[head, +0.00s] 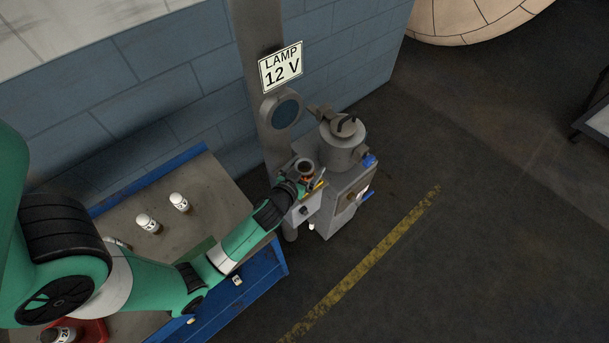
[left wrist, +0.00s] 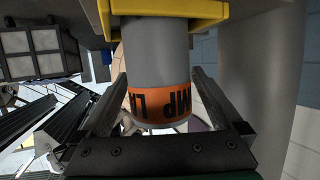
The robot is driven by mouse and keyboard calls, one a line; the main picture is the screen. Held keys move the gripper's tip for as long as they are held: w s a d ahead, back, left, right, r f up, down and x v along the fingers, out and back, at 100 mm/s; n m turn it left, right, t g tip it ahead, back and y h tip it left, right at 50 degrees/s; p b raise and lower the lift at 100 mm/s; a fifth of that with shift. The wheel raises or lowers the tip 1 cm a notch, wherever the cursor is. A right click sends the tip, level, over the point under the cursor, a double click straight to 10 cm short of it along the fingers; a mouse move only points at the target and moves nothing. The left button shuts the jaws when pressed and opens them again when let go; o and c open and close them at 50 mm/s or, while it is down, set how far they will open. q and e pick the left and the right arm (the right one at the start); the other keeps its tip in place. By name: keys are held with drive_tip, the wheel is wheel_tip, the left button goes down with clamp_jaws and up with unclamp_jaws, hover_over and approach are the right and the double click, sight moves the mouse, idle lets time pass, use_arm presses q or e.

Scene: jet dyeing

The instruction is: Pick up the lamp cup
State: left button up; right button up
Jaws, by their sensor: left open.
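The lamp cup (left wrist: 157,62) is a grey cylinder with an orange band that carries black letters, upside down in the left wrist view. It sits in a yellow holder (left wrist: 212,12). In the head view the cup (head: 304,167) shows as a small dark-mouthed cylinder beside the grey post. My left gripper (left wrist: 158,84) is open, with one finger on each side of the cup near its band. I cannot tell whether either finger touches it. In the head view my left gripper (head: 301,183) is at the cup, partly hidden. My right gripper is not in view.
A grey post (head: 262,120) with a LAMP 12 V sign (head: 281,67) stands behind the cup. A lidded grey machine (head: 342,150) is close on the right.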

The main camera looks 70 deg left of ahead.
use_arm(q)
drive_tip(key=shift+x, duration=0.75)
drive_tip(key=shift+c, duration=0.2)
drive_tip(key=c, duration=1.4)
drive_tip(key=shift+c, duration=0.2)
